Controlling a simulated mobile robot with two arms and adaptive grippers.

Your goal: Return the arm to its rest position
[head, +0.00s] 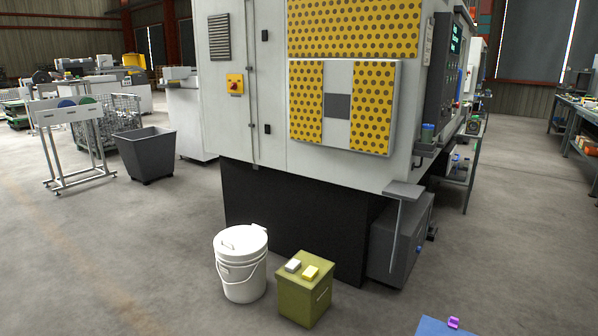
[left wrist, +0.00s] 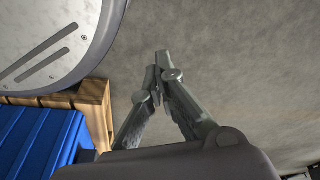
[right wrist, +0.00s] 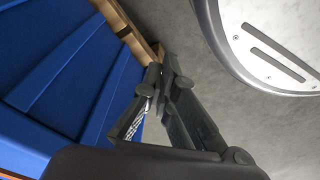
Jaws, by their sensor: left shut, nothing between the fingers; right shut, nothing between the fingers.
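My left gripper (left wrist: 160,75) shows in the left wrist view with its fingers together and nothing between them. It hangs over grey floor, with a blue slatted thing (left wrist: 40,140) on a wooden frame (left wrist: 97,110) to its left. My right gripper (right wrist: 165,75) shows in the right wrist view, also with its fingers together and empty. Blue panels (right wrist: 70,70) with a wooden edge (right wrist: 125,25) lie beyond and to the left of it. Neither gripper shows in the head view.
A large machine (head: 270,110) stands ahead. A white lidded bucket (head: 241,265) and an olive box (head: 304,290) with two small blocks on top stand before it. A blue surface (head: 440,328) with a purple item (head: 453,322) is at bottom right.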

